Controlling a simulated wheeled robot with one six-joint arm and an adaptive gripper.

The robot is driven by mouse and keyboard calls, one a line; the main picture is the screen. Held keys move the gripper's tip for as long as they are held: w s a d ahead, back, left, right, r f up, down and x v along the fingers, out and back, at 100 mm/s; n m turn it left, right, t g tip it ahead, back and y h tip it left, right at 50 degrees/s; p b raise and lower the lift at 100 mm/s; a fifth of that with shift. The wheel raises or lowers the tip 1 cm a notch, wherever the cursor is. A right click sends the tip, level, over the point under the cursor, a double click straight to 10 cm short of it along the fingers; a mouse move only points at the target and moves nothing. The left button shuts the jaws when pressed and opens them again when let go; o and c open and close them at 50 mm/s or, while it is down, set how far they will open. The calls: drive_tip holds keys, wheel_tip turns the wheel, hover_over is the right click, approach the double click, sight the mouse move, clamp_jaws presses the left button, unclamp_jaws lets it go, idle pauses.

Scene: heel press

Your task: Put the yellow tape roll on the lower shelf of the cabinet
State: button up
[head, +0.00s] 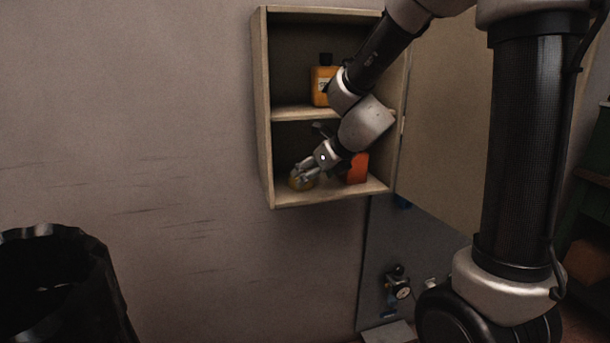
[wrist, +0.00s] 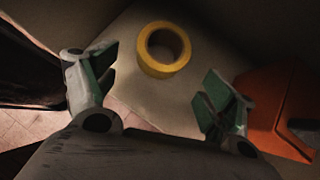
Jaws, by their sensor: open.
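The yellow tape roll (wrist: 145,62) lies flat on the lower shelf (wrist: 180,105) of the cabinet, seen in the wrist view. In the head view the tape roll (head: 297,183) shows at the left of that shelf, partly hidden by my gripper. The cabinet (head: 263,110) hangs on the wall with its door swung out to the right. My gripper (wrist: 155,92) is open and empty. Its fingers are spread, and the tape roll lies just beyond the fingertips, apart from them in the wrist view. In the head view my gripper (head: 303,173) reaches into the lower compartment.
An orange-red object (head: 357,168) stands on the lower shelf right of my gripper, close to the right finger in the wrist view (wrist: 275,105). An orange bottle (head: 321,86) stands on the upper shelf. The open door (head: 445,120) borders the right side. A black bin (head: 60,285) stands at lower left.

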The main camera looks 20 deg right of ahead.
drive_tip(key=s+d+r+n+g+h, duration=0.1)
drive_tip(key=s+d+n, duration=0.3)
drive_tip(key=s+n, duration=0.6)
drive_tip(key=s+d+r+n+g+h, duration=0.1)
drive_tip(key=s+d+r+n, duration=0.2)
drive_tip(key=s+n, duration=0.6)
drive_tip(key=s+d+r+n+g+h, duration=0.1)
drive_tip(key=s+d+r+n+g, duration=0.1)
drive_tip(key=s+d+n, duration=0.4)
drive_tip(key=s+n, duration=0.4)
drive_tip(key=n, duration=0.2)
drive_tip(key=shift+s+d+r+n, duration=0.15)
drive_tip(key=shift+s+r+n, duration=0.15)
drive_tip(key=shift+r, duration=0.1)
